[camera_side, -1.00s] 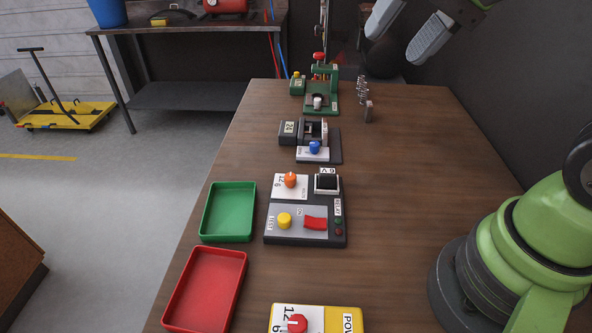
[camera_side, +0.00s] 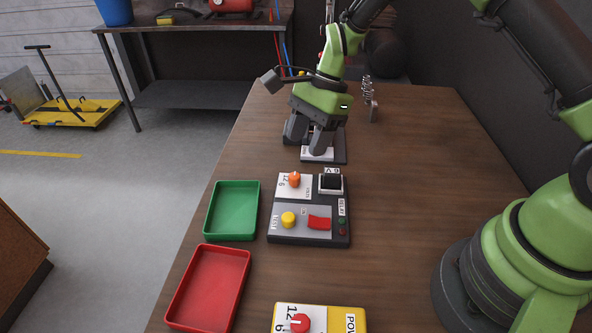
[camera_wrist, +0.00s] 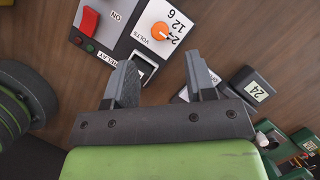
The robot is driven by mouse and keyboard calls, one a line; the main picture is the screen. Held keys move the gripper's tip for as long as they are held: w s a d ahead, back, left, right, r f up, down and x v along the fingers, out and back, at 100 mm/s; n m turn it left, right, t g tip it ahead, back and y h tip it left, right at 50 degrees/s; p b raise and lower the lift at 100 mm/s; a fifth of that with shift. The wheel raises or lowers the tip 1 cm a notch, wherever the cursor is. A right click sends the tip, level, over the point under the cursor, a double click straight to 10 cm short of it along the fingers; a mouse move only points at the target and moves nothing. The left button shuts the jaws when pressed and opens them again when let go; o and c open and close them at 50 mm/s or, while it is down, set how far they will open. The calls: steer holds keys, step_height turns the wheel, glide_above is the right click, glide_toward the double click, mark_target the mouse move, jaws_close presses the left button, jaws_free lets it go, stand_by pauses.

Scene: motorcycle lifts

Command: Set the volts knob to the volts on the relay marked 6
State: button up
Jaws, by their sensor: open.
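The orange volts knob (camera_side: 294,180) sits on a white panel with printed numbers on the dark tester (camera_side: 257,238). In the wrist view the knob (camera_wrist: 160,31) shows beside 6, 12 and 24, with 24 partly hidden; which number it points at I cannot tell. A black relay (camera_side: 331,182) stands in a white socket right of the knob, its 6 V label behind it. My gripper (camera_side: 308,142) is open and empty, pointing down over the device behind the tester. In the wrist view its fingers (camera_wrist: 163,78) are apart, below the knob.
Green (camera_side: 232,210) and red (camera_side: 208,289) trays are left; a yellow power box (camera_side: 345,320) is in front.

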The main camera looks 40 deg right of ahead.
mark_target(295, 175)
steer(key=x, duration=0.7)
steer(key=shift+a+f, duration=0.15)
steer(key=c, duration=0.9)
